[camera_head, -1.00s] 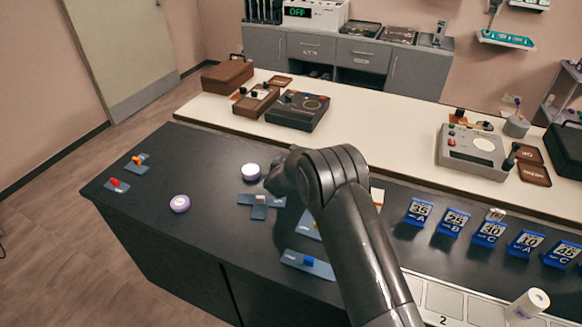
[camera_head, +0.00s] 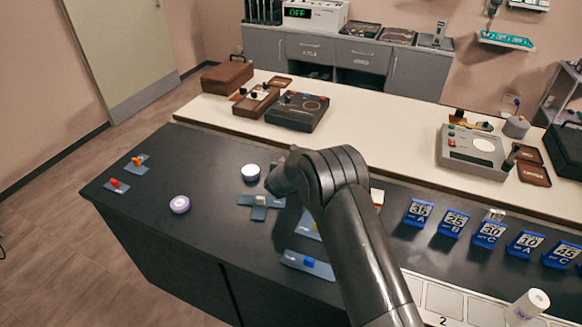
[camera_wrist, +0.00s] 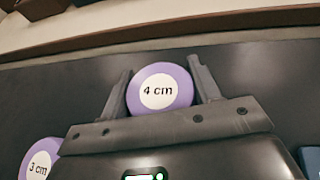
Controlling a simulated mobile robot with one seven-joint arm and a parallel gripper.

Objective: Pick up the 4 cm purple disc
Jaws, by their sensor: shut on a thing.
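The purple disc marked "4 cm" (camera_wrist: 158,89) has a white centre label and sits between the two fingers of my gripper (camera_wrist: 160,88) in the wrist view. The fingers are shut on its sides. In the head view the disc (camera_head: 251,172) is on the dark counter just left of my arm's end, which hides most of my gripper. I cannot tell whether the disc is lifted off the counter. A second purple disc, marked "3 cm" (camera_wrist: 40,160), lies at the lower left of the wrist view; it also shows in the head view (camera_head: 180,204).
Blue mats with small switches (camera_head: 261,204) lie close by on the dark counter (camera_head: 185,165). Several blue labelled stands (camera_head: 418,212) and a white bottle (camera_head: 527,306) are to the right. A pale bench (camera_head: 380,140) with boxes and devices runs behind.

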